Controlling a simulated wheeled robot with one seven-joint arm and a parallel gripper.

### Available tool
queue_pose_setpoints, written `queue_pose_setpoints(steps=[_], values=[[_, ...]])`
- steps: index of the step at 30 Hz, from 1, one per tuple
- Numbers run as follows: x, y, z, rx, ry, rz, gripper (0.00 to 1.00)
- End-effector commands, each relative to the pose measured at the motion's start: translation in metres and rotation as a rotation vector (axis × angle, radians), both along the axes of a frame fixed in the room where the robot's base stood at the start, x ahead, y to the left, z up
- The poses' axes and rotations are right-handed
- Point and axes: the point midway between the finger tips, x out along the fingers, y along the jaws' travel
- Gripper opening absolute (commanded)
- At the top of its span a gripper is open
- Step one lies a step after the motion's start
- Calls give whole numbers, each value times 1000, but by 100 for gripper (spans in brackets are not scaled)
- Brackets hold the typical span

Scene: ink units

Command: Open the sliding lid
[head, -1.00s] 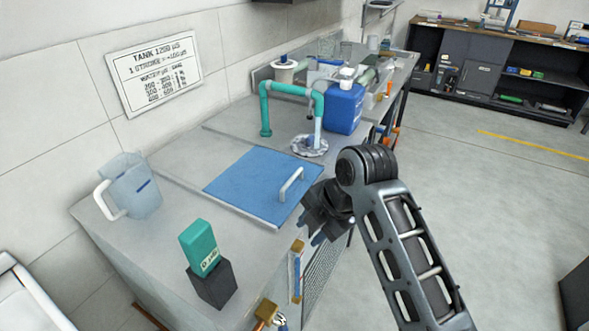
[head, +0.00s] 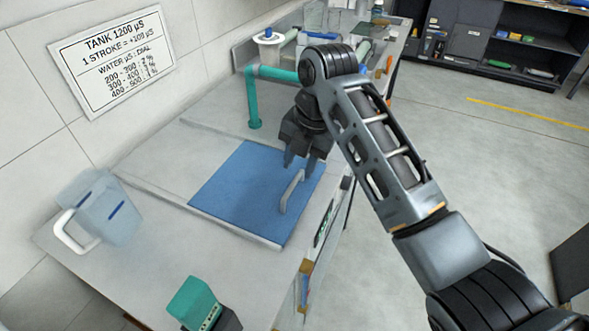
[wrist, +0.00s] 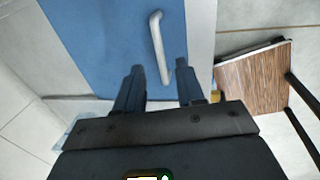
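The sliding lid (head: 240,190) is a flat blue panel set in the grey counter top, and it lies shut as far as I can see. A pale bar handle (head: 290,192) stands on its right part. My gripper (head: 303,160) is above the lid by the handle's far end, fingers pointing down. In the wrist view the gripper (wrist: 158,85) has its two fingers apart with nothing held. The handle (wrist: 158,45) shows beyond the fingertips, its near end between them. The blue lid (wrist: 100,40) fills much of that view. I cannot tell whether a finger touches the handle.
A clear jug (head: 97,210) stands on the counter's left, and a green meter (head: 194,303) stands at the front. A green pipe (head: 253,100) rises behind the lid. A sign (head: 105,60) hangs on the wall. Open floor (head: 480,190) lies to the right.

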Motion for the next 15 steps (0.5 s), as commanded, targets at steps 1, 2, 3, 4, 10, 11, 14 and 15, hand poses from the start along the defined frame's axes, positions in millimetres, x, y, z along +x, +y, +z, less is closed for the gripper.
queue_pose_setpoints(steps=[1, 2, 3, 4, 10, 11, 14, 15], values=[[0, 2, -8, 0, 2, 0, 38], [0, 3, -12, 0, 3, 1, 38], [0, 4, -18, 1, 2, 0, 38], [1, 4, -22, 0, 2, 0, 38], [3, 8, -40, 1, -1, -1, 38], [3, 8, -42, 1, -1, -1, 38], [3, 8, -44, 1, -1, 0, 38], [3, 8, -44, 1, -1, 0, 38]])
